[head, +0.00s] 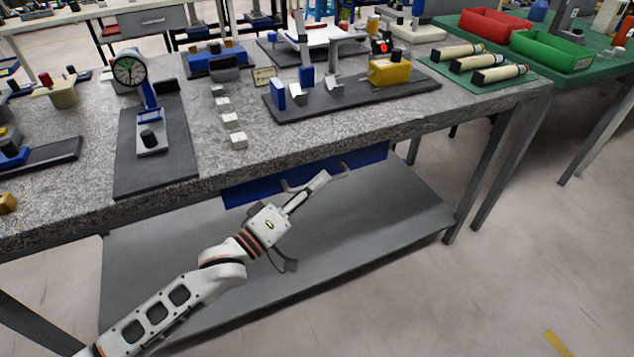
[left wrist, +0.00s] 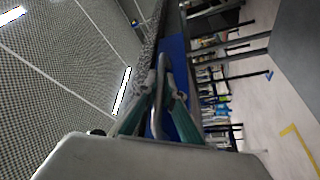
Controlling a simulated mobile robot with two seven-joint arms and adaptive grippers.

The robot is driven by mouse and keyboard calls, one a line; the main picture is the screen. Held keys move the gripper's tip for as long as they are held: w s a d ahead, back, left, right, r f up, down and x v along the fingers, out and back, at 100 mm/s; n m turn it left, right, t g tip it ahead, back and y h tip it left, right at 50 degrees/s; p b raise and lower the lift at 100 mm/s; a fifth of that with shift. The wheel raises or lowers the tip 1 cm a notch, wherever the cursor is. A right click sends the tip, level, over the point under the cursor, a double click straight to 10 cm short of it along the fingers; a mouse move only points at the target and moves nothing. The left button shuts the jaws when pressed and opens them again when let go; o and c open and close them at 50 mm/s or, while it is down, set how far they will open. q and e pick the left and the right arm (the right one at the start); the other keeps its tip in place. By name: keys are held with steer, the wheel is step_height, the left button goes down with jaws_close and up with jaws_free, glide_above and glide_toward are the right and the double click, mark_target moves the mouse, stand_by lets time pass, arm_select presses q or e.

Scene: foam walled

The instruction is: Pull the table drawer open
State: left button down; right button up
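The drawer (head: 362,158) is a wide blue front under the grey speckled table top. Its grey bar handle (head: 343,167) has bent ends and stands out from the front. My left gripper (head: 322,177) reaches up from the lower left to the middle of the handle. In the left wrist view its two fingers (left wrist: 161,62) converge at the tips, close against the blue drawer front (left wrist: 176,48). They appear shut on the handle, though the fingers hide most of the contact. The drawer looks flush or nearly so under the top. My right gripper is not in view.
The table top (head: 255,165) carries a dial gauge stand (head: 130,70), small blocks and a black fixture plate (head: 350,100). A grey lower shelf (head: 370,225) lies below the drawer. Table legs (head: 480,180) stand at right. Open floor lies in front.

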arm_select(q)
steer(key=s+d+p, duration=0.4)
steer(key=s+d, duration=0.1)
steer(key=s, duration=0.6)
steer(key=s+d+p, duration=0.5)
steer(key=s+d, duration=0.1)
steer(key=s, duration=0.5)
steer(key=shift+s, duration=0.25)
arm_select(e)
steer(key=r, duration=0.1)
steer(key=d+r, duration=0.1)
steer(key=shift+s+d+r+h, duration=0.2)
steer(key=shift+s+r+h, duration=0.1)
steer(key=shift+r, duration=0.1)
arm_select(q)
steer(key=shift+d, duration=0.1)
steer(key=c, duration=2.4)
jaws_free()
steer(key=shift+c, duration=0.2)
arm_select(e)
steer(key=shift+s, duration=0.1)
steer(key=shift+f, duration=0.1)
